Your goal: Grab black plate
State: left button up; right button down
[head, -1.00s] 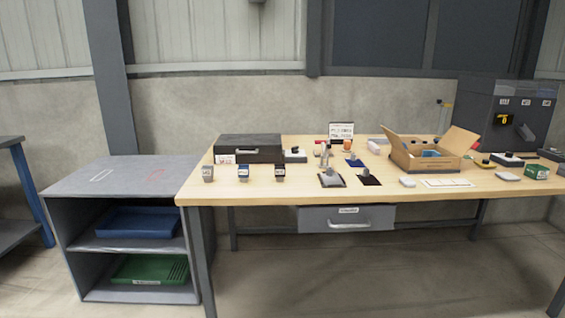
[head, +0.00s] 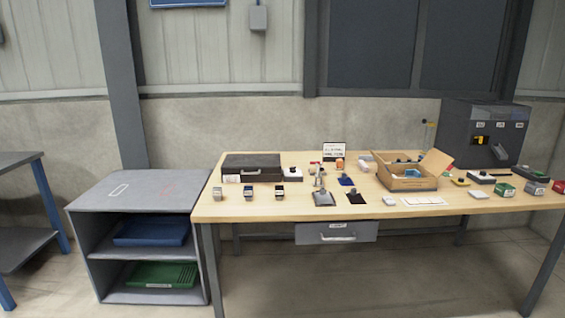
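A small dark, nearly black square plate (head: 356,200) with a knob-like part lies on the wooden table (head: 285,210), right of the middle. A grey plate (head: 325,200) with an upright part is just to its left. A blue plate (head: 346,181) lies behind it. Neither of my grippers is in view, so what they hold is hidden.
A cardboard box (head: 407,184) stands right of the plates and a black case (head: 252,168) at the back left. Several small labelled blocks line the left front. A grey shelf (head: 137,190) with blue and green trays stands left. The floor before the table is clear.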

aim_at(354, 197)
jog(key=l+u, duration=0.1)
jog(key=u, duration=0.3)
jog(key=i+l+u, duration=0.25)
jog(key=l, duration=0.15)
jog(key=l+u, duration=0.25)
jog(key=l, duration=0.15)
jog(key=l+u, duration=0.1)
jog(key=l, duration=0.3)
jog(key=i+l+u, duration=0.1)
jog(key=l, duration=0.35)
jog(key=i+l, duration=0.1)
jog(key=l, duration=0.75)
jog(key=i+l+u, duration=0.1)
jog(key=l, duration=0.75)
